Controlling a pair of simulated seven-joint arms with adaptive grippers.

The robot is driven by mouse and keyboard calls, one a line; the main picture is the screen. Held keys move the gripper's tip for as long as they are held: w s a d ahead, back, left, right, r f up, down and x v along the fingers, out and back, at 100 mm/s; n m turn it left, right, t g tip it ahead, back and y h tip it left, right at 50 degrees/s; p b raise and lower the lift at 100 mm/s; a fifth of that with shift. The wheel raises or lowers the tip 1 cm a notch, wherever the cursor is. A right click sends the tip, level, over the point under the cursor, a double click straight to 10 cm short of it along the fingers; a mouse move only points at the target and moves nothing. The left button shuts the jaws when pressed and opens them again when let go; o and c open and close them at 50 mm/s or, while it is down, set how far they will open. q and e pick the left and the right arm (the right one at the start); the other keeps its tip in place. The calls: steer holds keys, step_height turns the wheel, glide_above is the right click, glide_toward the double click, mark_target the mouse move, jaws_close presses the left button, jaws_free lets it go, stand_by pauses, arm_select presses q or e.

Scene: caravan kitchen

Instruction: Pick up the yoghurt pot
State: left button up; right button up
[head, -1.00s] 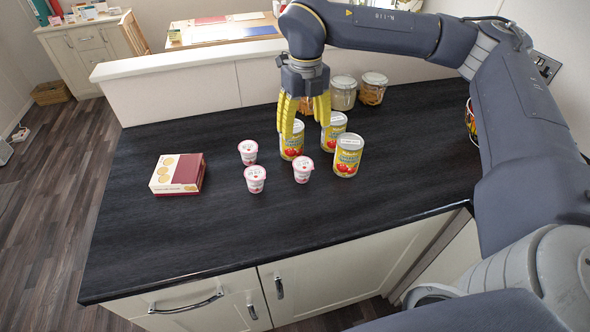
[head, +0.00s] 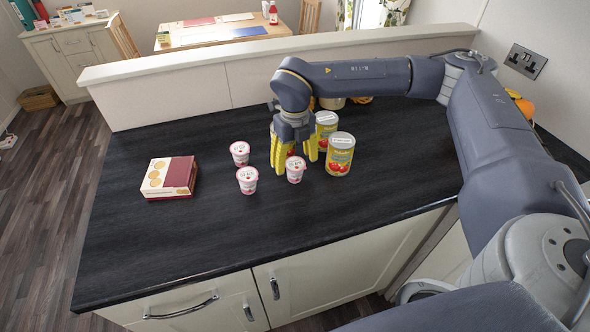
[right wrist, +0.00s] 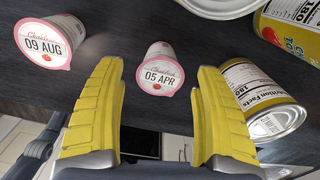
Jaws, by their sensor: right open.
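Three white yoghurt pots with pink-rimmed lids stand upright on the dark worktop: a back-left one (head: 239,153), a front-left one (head: 247,180) and a right one (head: 295,170). My right gripper (head: 296,166) is open and empty, its yellow fingers pointing down around the right pot in the head view. In the right wrist view a pot marked 05 APR (right wrist: 159,72) shows between the fingers (right wrist: 160,120), apart from both. A pot marked 09 AUG (right wrist: 43,42) lies outside the left finger. My left gripper is out of view.
A yellow tomato can (head: 340,156) stands close right of my gripper, with another can (head: 326,128) behind it. Jars at the back are partly hidden by my arm. A biscuit box (head: 170,178) sits at left. The worktop's front is clear.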

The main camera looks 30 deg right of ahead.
steer(key=shift+w+f, duration=0.1)
steer(key=shift+f, duration=2.45)
steer(key=shift+c, duration=0.5)
jaws_close()
